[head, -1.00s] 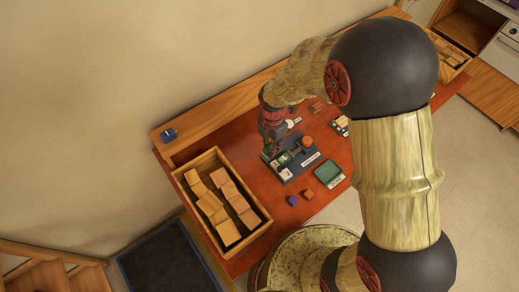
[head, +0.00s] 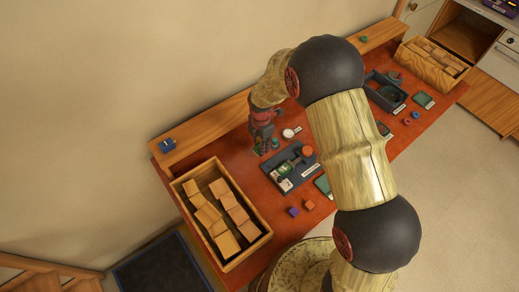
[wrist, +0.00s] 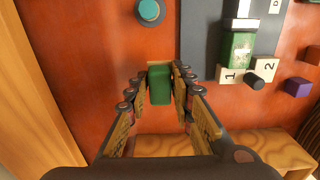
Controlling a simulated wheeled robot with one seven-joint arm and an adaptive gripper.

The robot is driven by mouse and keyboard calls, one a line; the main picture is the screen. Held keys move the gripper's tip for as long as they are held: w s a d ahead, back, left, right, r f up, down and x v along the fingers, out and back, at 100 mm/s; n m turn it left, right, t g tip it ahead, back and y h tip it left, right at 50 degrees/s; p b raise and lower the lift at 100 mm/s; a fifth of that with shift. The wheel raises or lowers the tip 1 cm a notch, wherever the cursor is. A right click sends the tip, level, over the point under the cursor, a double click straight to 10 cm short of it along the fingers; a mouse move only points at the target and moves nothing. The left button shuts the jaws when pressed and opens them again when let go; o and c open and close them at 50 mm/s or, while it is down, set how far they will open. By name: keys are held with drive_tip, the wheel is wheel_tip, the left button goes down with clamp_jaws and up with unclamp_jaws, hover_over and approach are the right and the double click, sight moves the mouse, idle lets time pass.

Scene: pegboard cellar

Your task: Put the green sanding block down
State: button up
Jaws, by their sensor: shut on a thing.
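The green sanding block (wrist: 159,88) is between the fingertips of my gripper (wrist: 160,92) in the wrist view, with the red-brown tabletop (wrist: 90,60) behind it. My gripper is shut on it. In the head view my gripper (head: 262,146) is low over the table, left of the dark tray (head: 269,168) and near the wooden ledge at the back. The block is hardly visible there. I cannot tell whether its underside touches the table.
A teal round piece (wrist: 150,12) lies just beyond the block. A wooden crate of blocks (head: 178,187) stands at the left.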

drive_tip(key=shift+w+a+f, duration=0.25)
drive_tip(key=shift+w+f, duration=0.55)
drive_tip(key=shift+f, duration=0.25)
drive_tip(key=shift+w+f, duration=0.1)
drive_tip(key=shift+f, duration=1.45)
drive_tip(key=shift+f, duration=0.1)
drive_tip(key=o, duration=1)
